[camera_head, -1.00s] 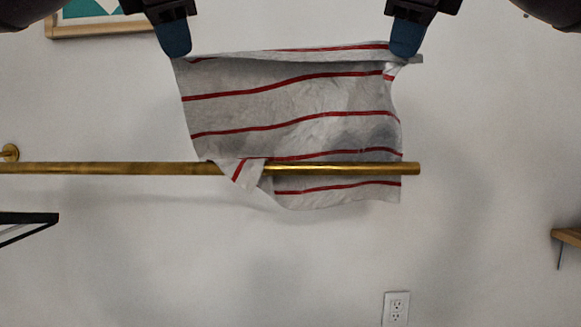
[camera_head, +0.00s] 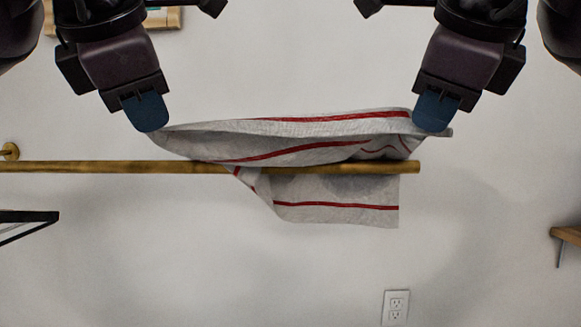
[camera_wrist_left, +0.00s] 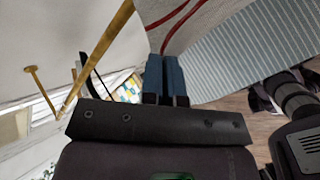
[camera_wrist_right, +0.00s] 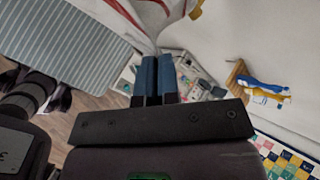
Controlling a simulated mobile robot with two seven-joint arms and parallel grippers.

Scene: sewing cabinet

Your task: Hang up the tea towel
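The tea towel (camera_head: 300,152) is white-grey with red stripes. In the head view its upper edge is stretched between my two grippers, above and in front of the brass rail (camera_head: 110,167). Its lower part hangs behind the rail and shows below it, with a small fold near the left. My left gripper (camera_head: 150,125) is shut on the towel's upper left corner. My right gripper (camera_head: 432,125) is shut on its upper right corner. In both wrist views the fingers (camera_wrist_left: 166,75) (camera_wrist_right: 157,75) are close together at the cloth.
The rail's left end is fixed to the wall by a round mount (camera_head: 10,151); its right end is free. A black-edged shelf (camera_head: 30,218) is at the left and a wooden shelf (camera_head: 567,236) at the right. An outlet (camera_head: 396,305) is low on the wall.

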